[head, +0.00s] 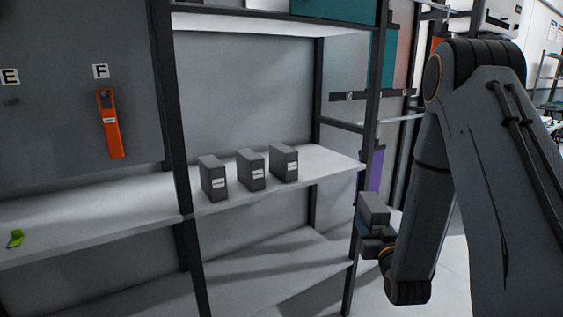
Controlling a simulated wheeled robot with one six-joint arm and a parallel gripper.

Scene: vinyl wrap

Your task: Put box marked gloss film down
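A dark grey box (374,208) is at the end of my arm, in front of the right end of the shelf unit. My gripper (372,231) is just under and around it and appears shut on it, though the fingers are mostly hidden. No label shows on this box from here. Three similar dark grey boxes stand upright in a row on the middle shelf: a left one (213,178), a middle one (251,170) and a right one (283,163). Each has a small white label, too small to read.
The middle shelf (330,160) has bare room right of the boxes. The lower shelf (270,262) is empty. Dark uprights, including the right post (367,130), frame the unit. An orange tool (110,124) hangs at left; a green item (16,238) lies on the left shelf.

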